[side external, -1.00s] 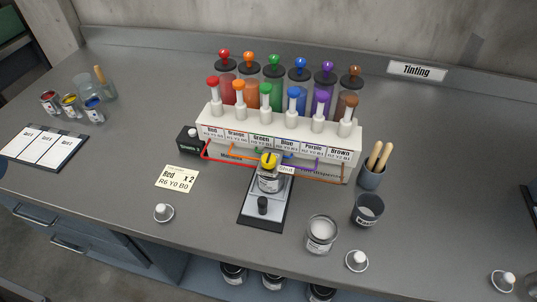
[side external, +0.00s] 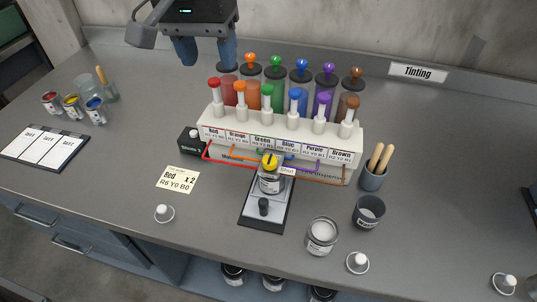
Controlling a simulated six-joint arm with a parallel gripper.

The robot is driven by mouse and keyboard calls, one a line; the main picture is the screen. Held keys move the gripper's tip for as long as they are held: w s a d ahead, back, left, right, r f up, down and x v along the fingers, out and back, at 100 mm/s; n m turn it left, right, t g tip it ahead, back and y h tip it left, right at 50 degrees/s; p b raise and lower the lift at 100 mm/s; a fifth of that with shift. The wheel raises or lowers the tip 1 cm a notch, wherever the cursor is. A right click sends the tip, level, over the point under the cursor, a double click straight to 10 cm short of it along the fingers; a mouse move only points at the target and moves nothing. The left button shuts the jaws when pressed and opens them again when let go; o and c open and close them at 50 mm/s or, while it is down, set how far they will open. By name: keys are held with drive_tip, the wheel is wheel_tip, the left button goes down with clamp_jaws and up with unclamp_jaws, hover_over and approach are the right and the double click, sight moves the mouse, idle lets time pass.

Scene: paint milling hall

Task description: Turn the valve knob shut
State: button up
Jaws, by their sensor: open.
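The yellow valve knob (side external: 270,160) sits at the front middle of the white dispenser (side external: 285,139), just above a glass jar (side external: 269,182). A small label reading "Shut" (side external: 287,171) is to the right of the knob. A dark mark crosses the knob, but its exact setting is too small to read. My gripper (side external: 206,52) is at the top of the view, above the left back of the dispenser. Its two blue fingers point down and are apart, with nothing between them. It hides the red-topped canister behind. It is well away from the knob.
The jar stands on a dark-edged scale (side external: 264,211). Coloured plungers and tubes rise around the dispenser. A cup with wooden sticks (side external: 373,167), a dark cup (side external: 368,211) and an open can (side external: 322,235) stand to the right.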

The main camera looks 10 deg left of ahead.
drive_tip(key=g, duration=0.1)
hover_over(269, 159)
wheel_tip(269, 159, down, 6)
drive_tip(key=f, duration=0.1)
drive_tip(key=shift+y, duration=0.3)
wheel_tip(269, 159, down, 14)
drive_tip(key=shift+d+r, duration=0.1)
drive_tip(key=shift+r, duration=0.1)
drive_tip(key=shift+c, duration=0.4)
drive_tip(key=c, duration=0.9)
drive_tip(key=shift+o, duration=0.2)
